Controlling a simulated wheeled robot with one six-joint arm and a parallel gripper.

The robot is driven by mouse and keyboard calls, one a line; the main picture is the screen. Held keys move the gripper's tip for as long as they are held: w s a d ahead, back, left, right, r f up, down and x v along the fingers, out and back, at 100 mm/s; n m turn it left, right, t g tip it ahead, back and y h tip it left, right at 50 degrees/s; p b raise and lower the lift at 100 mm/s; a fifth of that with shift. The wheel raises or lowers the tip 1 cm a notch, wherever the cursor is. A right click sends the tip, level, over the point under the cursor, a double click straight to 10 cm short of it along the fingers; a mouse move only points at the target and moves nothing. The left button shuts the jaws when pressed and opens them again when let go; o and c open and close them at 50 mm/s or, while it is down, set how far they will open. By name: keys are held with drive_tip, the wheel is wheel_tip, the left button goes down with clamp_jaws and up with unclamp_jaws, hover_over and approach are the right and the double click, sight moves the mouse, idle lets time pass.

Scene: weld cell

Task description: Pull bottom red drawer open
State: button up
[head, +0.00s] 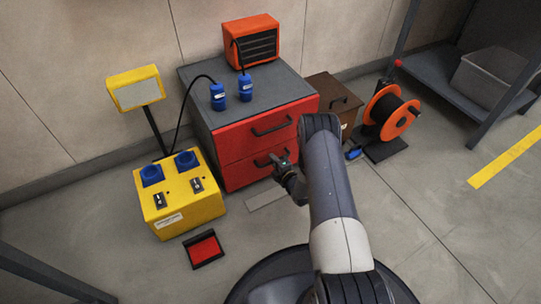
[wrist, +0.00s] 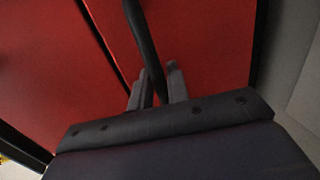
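The cabinet (head: 207,108) has a grey top and two red drawers stacked at its front. The bottom red drawer (head: 237,176) looks flush with the top drawer (head: 234,138). Its dark bar handle (head: 264,162) is partly hidden by my gripper (head: 283,164) in the head view. In the wrist view, the red drawer front (wrist: 208,45) fills much of the picture. The black handle (wrist: 143,37) runs between the two fingers of my gripper (wrist: 158,88). The fingers are close on both sides of the bar and look shut on it.
A yellow box (head: 180,205) with blue sockets stands left of the cabinet. A red-and-black pedal (head: 203,249) lies on the floor before it. A brown box (head: 333,97) and an orange cable reel (head: 392,113) stand to the right. The floor before the drawers is mostly clear.

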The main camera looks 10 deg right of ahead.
drive_tip(key=shift+c, duration=0.3)
clamp_jaws()
drive_tip(key=shift+s, duration=0.1)
